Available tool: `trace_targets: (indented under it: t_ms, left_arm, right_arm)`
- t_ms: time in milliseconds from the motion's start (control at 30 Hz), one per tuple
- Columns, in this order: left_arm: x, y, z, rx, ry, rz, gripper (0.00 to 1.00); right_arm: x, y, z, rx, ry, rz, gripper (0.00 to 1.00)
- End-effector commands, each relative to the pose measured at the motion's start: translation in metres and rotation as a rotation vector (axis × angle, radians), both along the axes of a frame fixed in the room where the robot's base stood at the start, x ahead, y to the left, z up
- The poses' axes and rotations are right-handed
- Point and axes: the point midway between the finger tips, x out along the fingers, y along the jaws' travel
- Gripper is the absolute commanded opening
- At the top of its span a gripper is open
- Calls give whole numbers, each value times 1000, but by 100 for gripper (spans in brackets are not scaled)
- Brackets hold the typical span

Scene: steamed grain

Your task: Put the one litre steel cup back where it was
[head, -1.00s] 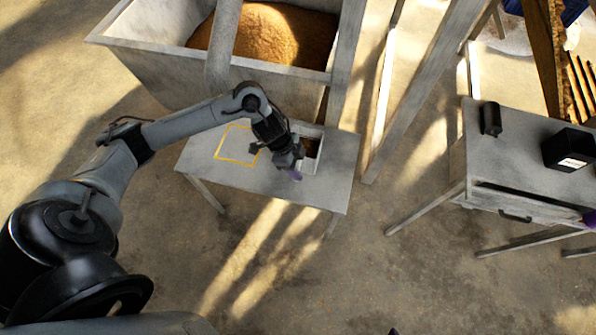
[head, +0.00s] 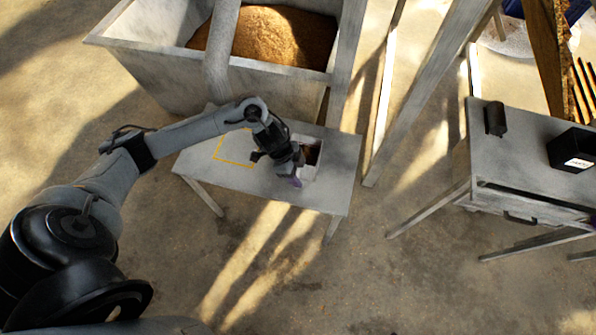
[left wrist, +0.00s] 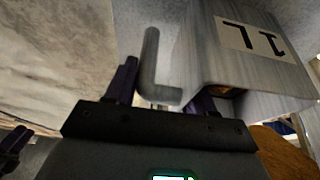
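The one litre steel cup (head: 311,171) is a square grey metal vessel over the right part of the small table (head: 330,195). Something brown shows inside its opening. In the left wrist view the cup (left wrist: 205,45) fills the upper right, with its "1L" label upside down. Its bent grey handle (left wrist: 151,65) sits between the purple fingers of my left gripper (left wrist: 165,90), spanning the gap. My left gripper (head: 293,179) appears shut on that handle. I cannot tell whether the cup's base touches the table.
A yellow outlined square (head: 220,158) on the small table is left of the cup and bare where visible. A large hopper (head: 165,70) of brown grain stands behind. A slanted grey post (head: 425,95) and a second table (head: 530,135) with black items are at right.

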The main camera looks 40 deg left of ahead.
Motion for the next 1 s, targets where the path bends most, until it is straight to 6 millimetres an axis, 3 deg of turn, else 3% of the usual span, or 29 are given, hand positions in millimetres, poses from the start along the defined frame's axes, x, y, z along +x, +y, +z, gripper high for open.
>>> trace_targets:
  t_ms: [33,133,500,667,1000]
  left_arm:
    - [0,0,0,0,1,0,62]
    - [0,0,0,0,1,0,77]
    - [0,0,4,0,0,-1,77]
    - [-3,6,21,3,-1,0,77]
    - [-14,27,79,4,-1,-1,77]
  right_arm:
    - [0,0,0,0,0,0,71]
    - [0,0,0,0,0,0,71]
    - [0,-2,0,-8,0,6,71]
    - [0,-2,10,-10,1,7,71]
    - [0,-2,38,-7,0,6,71]
